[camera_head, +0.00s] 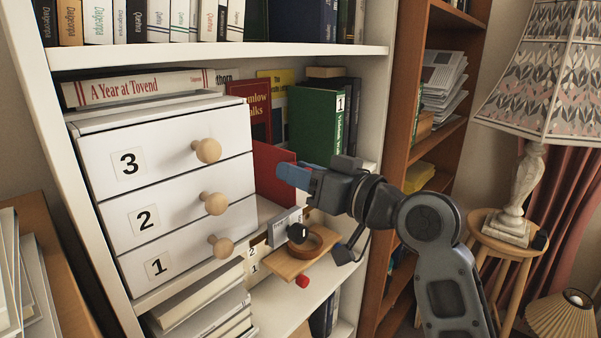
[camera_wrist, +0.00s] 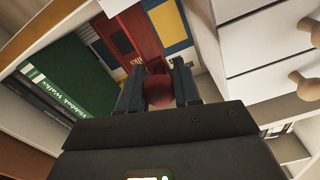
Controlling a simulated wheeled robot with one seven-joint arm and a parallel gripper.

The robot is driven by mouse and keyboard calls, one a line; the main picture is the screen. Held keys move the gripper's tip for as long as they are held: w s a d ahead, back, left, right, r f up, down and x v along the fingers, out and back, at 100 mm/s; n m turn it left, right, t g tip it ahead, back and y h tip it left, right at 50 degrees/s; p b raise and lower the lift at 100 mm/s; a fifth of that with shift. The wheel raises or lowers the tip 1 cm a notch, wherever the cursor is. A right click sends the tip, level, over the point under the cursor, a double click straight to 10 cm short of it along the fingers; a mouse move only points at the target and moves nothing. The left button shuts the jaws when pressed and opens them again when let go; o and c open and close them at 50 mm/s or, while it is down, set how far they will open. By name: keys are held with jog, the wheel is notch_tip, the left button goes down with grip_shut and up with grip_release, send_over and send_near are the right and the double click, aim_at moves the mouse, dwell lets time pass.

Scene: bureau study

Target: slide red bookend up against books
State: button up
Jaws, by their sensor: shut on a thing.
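The red bookend (camera_head: 268,172) stands upright on the shelf just right of the white drawer unit. My gripper (camera_head: 284,173), with blue fingers, is shut on its right edge. In the wrist view a rounded dark red part of the bookend (camera_wrist: 158,92) sits between my two fingers (camera_wrist: 159,82). The green book (camera_head: 310,125) stands upright behind and to the right; it also shows at left in the wrist view (camera_wrist: 65,75). A red book (camera_head: 256,108) and a yellow book (camera_head: 278,85) stand further back. Whether the bookend touches any book cannot be told.
The white drawer unit (camera_head: 170,170) with wooden knobs closely borders the bookend on the left. A shelf board (camera_head: 220,55) runs above. Below my gripper is a small wooden tray (camera_head: 290,265) with a dark round item. A lamp (camera_head: 540,80) stands far right.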

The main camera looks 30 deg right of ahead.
grip_shut()
jog(key=shift+d, duration=0.1)
jog(key=w+d+b, duration=0.2)
jog(key=d, duration=0.3)
jog(key=w+d+b, duration=0.2)
jog(key=d, duration=0.4)
jog(key=w+d+b, duration=0.2)
jog(key=w+d, duration=0.1)
jog(key=d, duration=0.2)
jog(key=shift+d, duration=0.4)
jog(key=shift+w+d+r+b, duration=0.1)
jog(key=shift+d+b, duration=0.1)
jog(key=shift+d, duration=0.15)
jog(key=shift+w+d+b, duration=0.1)
jog(key=shift+d+b, duration=0.05)
jog(key=shift+d, duration=0.2)
jog(key=o, duration=0.7)
grip_release()
jog(key=shift+w+d, duration=0.1)
jog(key=shift+d, duration=0.05)
jog(key=shift+c, duration=0.2)
jog(key=shift+o, duration=1.4)
